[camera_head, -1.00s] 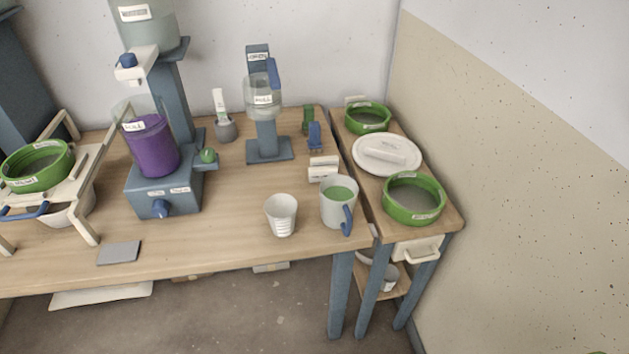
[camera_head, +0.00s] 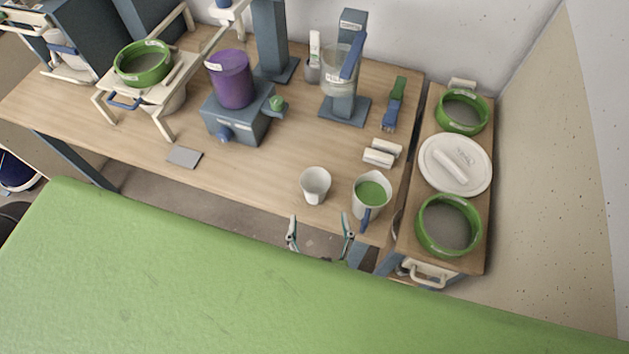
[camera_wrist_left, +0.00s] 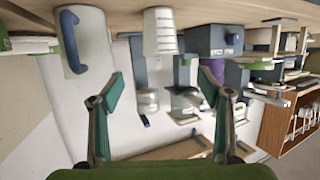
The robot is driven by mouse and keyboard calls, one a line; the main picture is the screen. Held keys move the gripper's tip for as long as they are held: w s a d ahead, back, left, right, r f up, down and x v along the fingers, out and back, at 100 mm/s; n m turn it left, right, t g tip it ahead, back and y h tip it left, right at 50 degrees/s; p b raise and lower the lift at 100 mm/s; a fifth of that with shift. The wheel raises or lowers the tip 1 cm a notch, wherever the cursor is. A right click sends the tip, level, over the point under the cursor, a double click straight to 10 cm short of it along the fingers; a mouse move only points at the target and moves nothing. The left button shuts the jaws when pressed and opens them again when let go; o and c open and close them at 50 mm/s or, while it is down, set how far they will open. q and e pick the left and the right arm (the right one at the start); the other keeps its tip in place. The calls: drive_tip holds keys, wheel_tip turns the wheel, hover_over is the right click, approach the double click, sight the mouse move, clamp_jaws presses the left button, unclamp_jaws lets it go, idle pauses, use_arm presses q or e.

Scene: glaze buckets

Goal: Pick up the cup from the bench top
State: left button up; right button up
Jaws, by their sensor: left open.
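The cup (camera_head: 315,186), white with dark lines on its side, stands upright on the bench top (camera_head: 255,180) near its front edge. In the wrist view the cup (camera_wrist_left: 160,33) appears upside down at the top, beyond the fingers. My left gripper (camera_head: 320,236) is open and empty, just off the front edge and apart from the cup. Its two fingers (camera_wrist_left: 170,92) show spread in the wrist view, with nothing between them. My right gripper is not in view.
A jug (camera_head: 371,196) with green liquid and a blue handle stands close right of the cup. Two white blocks (camera_head: 380,153) lie behind the jug. A blue stand holding a purple container (camera_head: 232,80) is farther left.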

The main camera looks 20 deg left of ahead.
use_arm(q)
drive_tip(key=b, duration=0.3)
approach(315, 171)
drive_tip(key=shift+w+f, duration=0.15)
drive_tip(key=shift+f, duration=0.3)
drive_tip(key=shift+w+a+f+b, duration=0.1)
drive_tip(key=shift+w+a+b, duration=0.1)
drive_tip(key=shift+w+b, duration=0.25)
drive_tip(key=b+x, duration=0.3)
drive_tip(key=x, duration=0.2)
drive_tip(key=shift+w+a, duration=0.1)
drive_tip(key=shift+w, duration=0.05)
drive_tip(key=shift+r, duration=0.25)
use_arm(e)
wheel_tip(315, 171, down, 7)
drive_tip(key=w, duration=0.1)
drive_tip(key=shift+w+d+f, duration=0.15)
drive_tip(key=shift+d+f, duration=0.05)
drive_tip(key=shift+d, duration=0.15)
use_arm(q)
drive_tip(key=c, duration=1.1)
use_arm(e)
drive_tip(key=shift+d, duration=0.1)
